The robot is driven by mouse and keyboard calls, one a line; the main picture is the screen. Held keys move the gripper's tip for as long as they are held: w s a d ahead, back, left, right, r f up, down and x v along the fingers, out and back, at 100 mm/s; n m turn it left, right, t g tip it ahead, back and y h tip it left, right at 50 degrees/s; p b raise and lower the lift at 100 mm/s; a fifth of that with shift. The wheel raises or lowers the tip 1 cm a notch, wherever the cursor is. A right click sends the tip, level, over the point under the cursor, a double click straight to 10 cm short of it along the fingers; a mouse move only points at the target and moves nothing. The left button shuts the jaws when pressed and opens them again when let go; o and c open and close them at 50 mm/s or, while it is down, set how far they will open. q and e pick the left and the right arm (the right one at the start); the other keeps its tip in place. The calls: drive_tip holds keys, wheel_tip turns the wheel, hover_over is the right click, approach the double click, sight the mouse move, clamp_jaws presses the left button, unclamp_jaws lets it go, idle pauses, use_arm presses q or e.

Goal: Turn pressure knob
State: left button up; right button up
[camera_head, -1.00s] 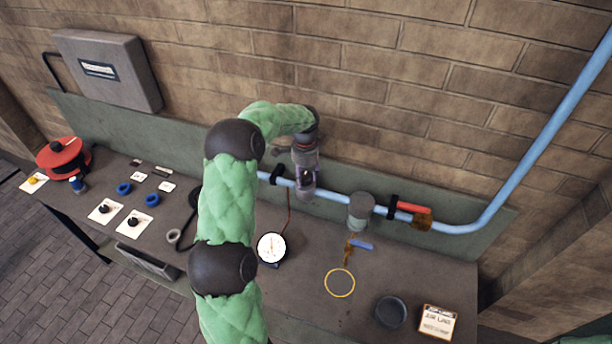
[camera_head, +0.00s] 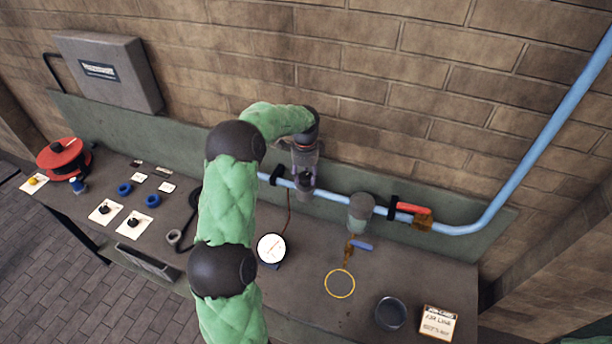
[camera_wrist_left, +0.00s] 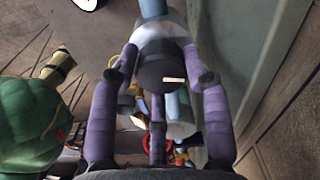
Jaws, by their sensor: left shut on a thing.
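The pressure knob (camera_wrist_left: 160,70) is a dark round cap with a small white mark on its face, shown in the left wrist view. It sits on a pale fitting on the blue pipe (camera_head: 333,196). My left gripper (camera_head: 305,184) comes down onto the pipe from above. Its purple fingers (camera_wrist_left: 161,62) close around the knob from both sides. In the head view the fingers largely cover the knob. A white-faced pressure gauge (camera_head: 271,248) stands on the bench to the left of the pipe's grey fitting. My right gripper is in neither view.
A grey cylindrical fitting (camera_head: 360,212) and a red-handled valve (camera_head: 413,208) lie along the pipe to the right. The bench holds a yellow ring (camera_head: 340,283), a dark dish (camera_head: 390,313) and an air line card (camera_head: 438,322). A brick wall stands close behind.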

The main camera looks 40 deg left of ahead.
sight(303, 176)
use_arm(q)
drive_tip(key=shift+s+f, duration=0.3)
drive_tip(key=shift+f, duration=0.05)
drive_tip(key=o, duration=1)
drive_tip(key=shift+c, duration=0.2)
drive_tip(key=shift+o, duration=0.9)
drive_tip(key=shift+a+r, duration=0.1)
drive_tip(key=shift+a, duration=0.25)
drive_tip(key=shift+w+d+r, duration=0.15)
drive_tip(key=shift+w+r, duration=0.1)
drive_tip(key=shift+r, duration=0.35)
wheel_tip(303, 176, up, 11)
drive_tip(key=shift+s, duration=0.1)
